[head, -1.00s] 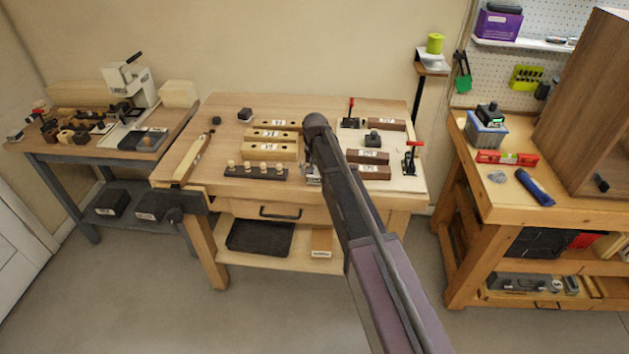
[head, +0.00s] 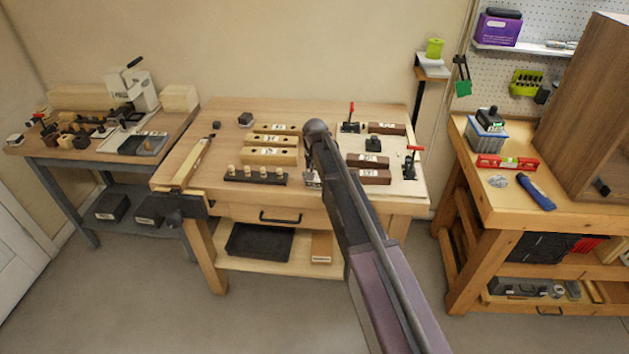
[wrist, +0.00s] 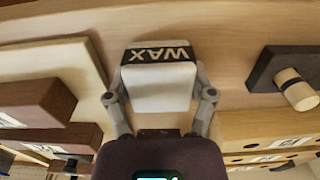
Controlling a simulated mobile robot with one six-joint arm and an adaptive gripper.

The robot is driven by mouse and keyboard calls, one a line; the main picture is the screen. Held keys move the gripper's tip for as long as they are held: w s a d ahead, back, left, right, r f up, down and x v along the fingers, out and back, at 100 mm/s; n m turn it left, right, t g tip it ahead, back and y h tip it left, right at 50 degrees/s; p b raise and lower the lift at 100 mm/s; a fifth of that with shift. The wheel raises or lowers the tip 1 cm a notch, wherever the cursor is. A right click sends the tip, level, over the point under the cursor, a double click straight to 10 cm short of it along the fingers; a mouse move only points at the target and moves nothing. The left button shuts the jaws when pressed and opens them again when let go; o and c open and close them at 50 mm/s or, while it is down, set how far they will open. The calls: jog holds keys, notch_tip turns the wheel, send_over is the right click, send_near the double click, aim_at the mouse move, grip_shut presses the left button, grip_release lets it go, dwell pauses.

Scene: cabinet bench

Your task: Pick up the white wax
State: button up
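The white wax (wrist: 159,86) is a pale block with a black band marked WAX, filling the middle of the wrist view. My gripper (wrist: 159,80) has one finger against each side of it, with no clear gap, so it looks shut on the block. I cannot tell whether the wax still touches the bench. In the head view my gripper (head: 313,172) is low over the middle bench, between the tan and dark brown blocks. Only a small part of the wax (head: 312,183) shows there, and my arm hides most of that spot.
Tan blocks (head: 270,156) and a dark rack with pegs (head: 255,178) stand left of my gripper. Dark brown blocks (head: 369,177) and a red-handled clamp (head: 410,160) stand right on a pale board (head: 408,186). The bench top (head: 218,165) has bare wood at left.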

jog(key=shift+c, duration=0.6)
jog(key=shift+r, duration=0.15)
notch_tip(320, 180, up, 3)
jog(key=p, duration=0.3)
jog(key=s+d+r+p, duration=0.1)
jog(key=s+d, duration=0.1)
jog(key=s, duration=0.5)
jog(key=s+d+p, duration=0.1)
jog(key=s+d, duration=0.1)
jog(key=s, duration=0.6)
jog(key=shift+s+d+r, duration=0.15)
jog(key=shift+d+r, duration=0.2)
jog(key=o, duration=0.7)
jog(key=c, duration=0.4)
jog(key=shift+c, duration=0.2)
